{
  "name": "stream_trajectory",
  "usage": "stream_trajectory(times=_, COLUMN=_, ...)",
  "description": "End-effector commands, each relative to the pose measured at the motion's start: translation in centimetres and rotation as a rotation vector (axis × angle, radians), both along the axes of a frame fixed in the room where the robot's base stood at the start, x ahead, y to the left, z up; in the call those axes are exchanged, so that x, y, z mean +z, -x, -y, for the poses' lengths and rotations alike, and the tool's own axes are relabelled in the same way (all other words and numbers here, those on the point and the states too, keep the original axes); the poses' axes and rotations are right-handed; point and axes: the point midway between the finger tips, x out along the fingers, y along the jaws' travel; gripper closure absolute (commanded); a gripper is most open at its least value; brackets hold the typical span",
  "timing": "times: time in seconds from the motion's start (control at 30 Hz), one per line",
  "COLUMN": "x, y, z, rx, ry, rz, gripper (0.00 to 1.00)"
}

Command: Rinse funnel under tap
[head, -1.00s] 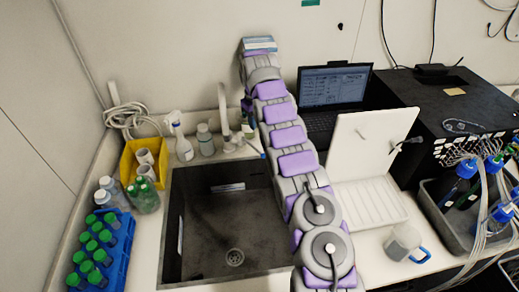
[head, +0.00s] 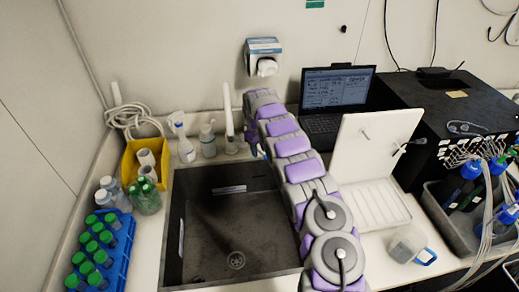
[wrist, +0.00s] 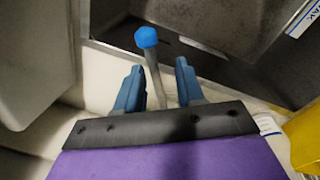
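The white tap (head: 229,118) stands upright at the back right of the dark sink (head: 205,225). A grey lever with a blue tip (wrist: 147,42) shows in the wrist view, and its stem runs down between my fingers. My gripper (wrist: 158,80) is open, with one blue finger on each side of the stem and gaps showing. Whether anything touches the lever is unclear. In the head view my gripper (head: 253,138) is beside the tap, mostly hidden by my arm. I cannot make out a funnel in either view. The visible sink floor holds only its drain.
Bottles (head: 186,146) stand behind the sink. A yellow bin (head: 132,178) and a blue rack of green-capped bottles (head: 122,240) are at left. A white drying board (head: 375,150), laptop (head: 335,92), black box (head: 450,110) and jug (head: 405,245) are at right.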

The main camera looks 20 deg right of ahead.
Motion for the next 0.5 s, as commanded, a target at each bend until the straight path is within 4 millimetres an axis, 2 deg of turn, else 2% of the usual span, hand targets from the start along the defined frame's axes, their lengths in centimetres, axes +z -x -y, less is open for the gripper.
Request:
stream_trajectory(times=0.23, x=-0.15, y=0.01, z=0.62, rx=-0.002, ry=-0.005, rz=-0.001, gripper=0.62)
stream_trajectory(times=0.5, x=-0.08, y=0.0, z=0.44, rx=-0.001, ry=-0.003, rz=-0.001, gripper=0.88)
